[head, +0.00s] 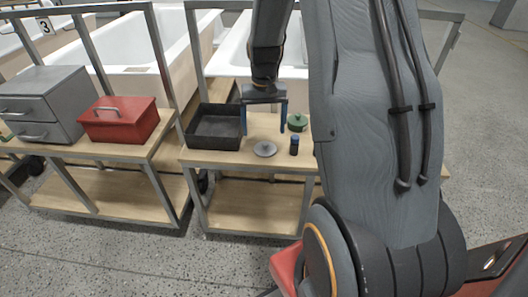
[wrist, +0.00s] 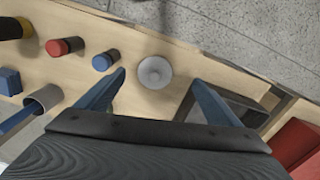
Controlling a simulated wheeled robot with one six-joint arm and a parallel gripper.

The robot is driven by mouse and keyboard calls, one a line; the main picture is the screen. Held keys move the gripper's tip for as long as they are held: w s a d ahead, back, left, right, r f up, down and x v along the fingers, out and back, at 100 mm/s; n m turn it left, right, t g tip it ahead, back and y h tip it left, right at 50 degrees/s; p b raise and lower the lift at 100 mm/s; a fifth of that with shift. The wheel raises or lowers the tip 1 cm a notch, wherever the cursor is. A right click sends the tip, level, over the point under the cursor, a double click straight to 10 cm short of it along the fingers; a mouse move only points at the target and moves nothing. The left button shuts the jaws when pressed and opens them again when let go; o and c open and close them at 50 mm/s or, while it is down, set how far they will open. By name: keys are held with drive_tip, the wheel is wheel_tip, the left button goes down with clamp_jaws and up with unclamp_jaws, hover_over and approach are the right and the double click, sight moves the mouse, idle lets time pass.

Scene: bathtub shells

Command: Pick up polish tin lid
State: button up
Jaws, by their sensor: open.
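The polish tin lid looks to be the round grey disc with a small raised centre (head: 265,149), lying flat on the wooden bench top; it also shows in the wrist view (wrist: 154,73). My gripper (head: 264,108) is open and empty, with its blue fingers pointing down above the bench. In the wrist view, the lid appears between the two fingertips (wrist: 160,76), apart from both. The exact height of the fingers above it is hard to tell.
A blue-topped dark cylinder (head: 294,145) stands close right of the lid, and a green tin (head: 297,122) sits behind it. A black tray (head: 214,128) lies to the left. A red toolbox (head: 119,120) and grey drawers (head: 43,103) stand on the neighbouring bench.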

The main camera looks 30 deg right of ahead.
sight(265, 143)
drive_tip(key=shift+w+d+f, duration=0.75)
drive_tip(key=shift+d+f, duration=0.25)
drive_tip(key=shift+d, duration=0.05)
drive_tip(key=shift+f, duration=0.4)
drive_tip(key=shift+w+a+f+p, duration=0.1)
drive_tip(key=shift+w+f+p, duration=0.1)
drive_tip(key=shift+f, duration=0.95)
drive_tip(key=shift+w+f+p, duration=0.1)
drive_tip(key=shift+f+p, duration=0.15)
drive_tip(key=shift+f, duration=0.9)
drive_tip(key=shift+w+a+f+p, duration=0.1)
drive_tip(key=shift+f+p, duration=0.1)
drive_tip(key=shift+f, duration=0.95)
drive_tip(key=c, duration=1.1)
